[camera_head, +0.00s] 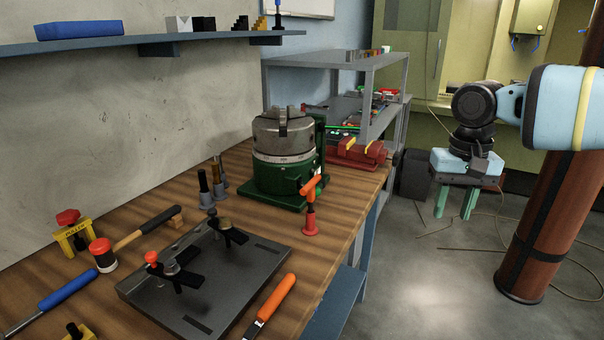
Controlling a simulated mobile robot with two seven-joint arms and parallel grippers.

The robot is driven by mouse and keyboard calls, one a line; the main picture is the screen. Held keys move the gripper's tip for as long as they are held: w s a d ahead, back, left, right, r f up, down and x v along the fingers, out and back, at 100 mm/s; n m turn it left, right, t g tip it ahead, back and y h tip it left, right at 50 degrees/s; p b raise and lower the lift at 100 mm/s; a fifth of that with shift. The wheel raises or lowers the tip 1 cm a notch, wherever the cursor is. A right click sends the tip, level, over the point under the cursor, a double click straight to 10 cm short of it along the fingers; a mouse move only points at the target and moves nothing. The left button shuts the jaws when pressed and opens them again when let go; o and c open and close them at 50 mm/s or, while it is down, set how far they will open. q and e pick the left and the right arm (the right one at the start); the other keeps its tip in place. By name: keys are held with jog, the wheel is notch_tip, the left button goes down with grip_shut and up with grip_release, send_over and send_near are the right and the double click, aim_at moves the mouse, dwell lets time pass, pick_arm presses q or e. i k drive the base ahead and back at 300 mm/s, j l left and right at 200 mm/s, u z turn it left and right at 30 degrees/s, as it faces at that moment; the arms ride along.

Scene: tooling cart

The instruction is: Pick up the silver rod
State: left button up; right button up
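I cannot single out a silver rod with certainty. Several small upright metal posts with dark or brass-coloured upper parts (205,190) stand on the wooden bench beside the green-based chuck. My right gripper (454,215) hangs over the floor to the right of the bench, pointing down. Its two green fingers are apart with nothing between them. It is well clear of the bench top. My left gripper is out of view.
The chuck (283,140) stands mid-bench, with a red vise (355,153) behind. A dark plate with clamps (254,273), an orange-handled tool (272,306), a hammer (145,228) and a blue-handled tool (68,288) occupy the front. A brown column (545,225) stands right.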

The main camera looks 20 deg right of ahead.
aim_at(217, 156)
jog(key=i+l+u, duration=0.15)
jog(key=u, duration=1)
jog(key=l+u, duration=0.35)
jog(key=i+l+u, duration=0.1)
jog(key=l+u, duration=0.2)
jog(key=l, duration=0.2)
jog(key=l+u, duration=0.1)
jog(key=l, duration=0.6)
jog(key=k+l+u, duration=0.15)
jog(key=l, duration=0.6)
jog(key=i, duration=0.05)
